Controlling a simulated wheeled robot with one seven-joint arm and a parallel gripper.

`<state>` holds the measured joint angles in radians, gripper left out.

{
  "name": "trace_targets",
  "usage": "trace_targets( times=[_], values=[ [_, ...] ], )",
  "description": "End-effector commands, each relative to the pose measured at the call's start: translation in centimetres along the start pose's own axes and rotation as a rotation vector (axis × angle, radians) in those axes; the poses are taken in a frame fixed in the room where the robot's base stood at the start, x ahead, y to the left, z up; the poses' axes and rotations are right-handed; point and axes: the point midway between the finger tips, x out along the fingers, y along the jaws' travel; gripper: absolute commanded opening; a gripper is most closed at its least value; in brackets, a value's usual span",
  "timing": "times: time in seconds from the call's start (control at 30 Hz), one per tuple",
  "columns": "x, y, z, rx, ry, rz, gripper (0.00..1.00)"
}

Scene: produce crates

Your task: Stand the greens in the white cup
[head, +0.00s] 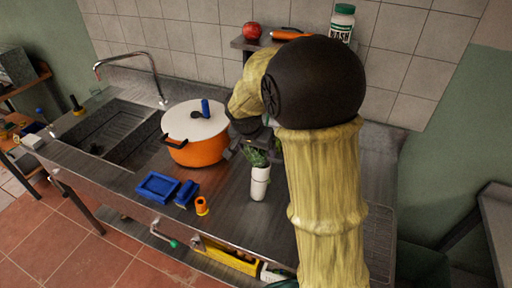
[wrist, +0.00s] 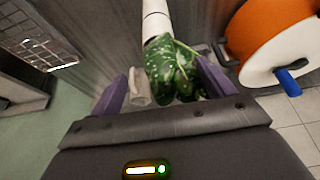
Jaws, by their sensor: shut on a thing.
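The white cup (head: 260,184) stands upright on the steel counter, right of the orange pot. The greens (head: 257,158) are dark leaves with pale specks, directly above the cup's mouth. My gripper (head: 250,146) is above the cup, partly hidden by my arm. In the wrist view the greens (wrist: 172,72) lie between my purple fingers, and my gripper (wrist: 163,88) is shut on them. A pale piece shows beside the left finger. The white cup (wrist: 155,20) shows beyond the leaves. I cannot tell whether the lower end of the greens is inside the cup.
An orange pot (head: 196,153) with a white lid and blue knob stands close left. A blue tray (head: 157,187), a blue block (head: 187,193) and a small orange item (head: 202,205) lie in front. A shelf behind holds an apple (head: 252,31) and a bottle (head: 342,22).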

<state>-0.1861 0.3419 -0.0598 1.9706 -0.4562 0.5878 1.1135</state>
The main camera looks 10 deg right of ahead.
Motion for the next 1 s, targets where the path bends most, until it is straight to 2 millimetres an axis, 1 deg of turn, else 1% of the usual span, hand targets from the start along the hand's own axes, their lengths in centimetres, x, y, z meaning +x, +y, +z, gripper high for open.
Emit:
trace_targets(
  times=[0.03, 0.23, 0.67, 0.7, 0.77, 0.8, 1.0],
  values=[
    [0.6, 0.0, 0.2, 0.000, 0.001, 0.000, 0.40],
    [1.6, -0.1, 0.7, -0.002, 0.001, -0.001, 0.40],
    [2.0, 0.1, 0.8, -0.001, -0.002, 0.003, 0.40],
    [2.0, 0.1, 0.8, 0.000, -0.002, 0.003, 0.87],
    [2.0, 0.1, 0.8, 0.000, -0.002, 0.003, 0.99],
    [2.0, 0.1, 0.8, 0.000, -0.002, 0.003, 1.00],
    [1.8, 0.0, 0.8, 0.000, -0.001, 0.001, 1.00]
  ],
)
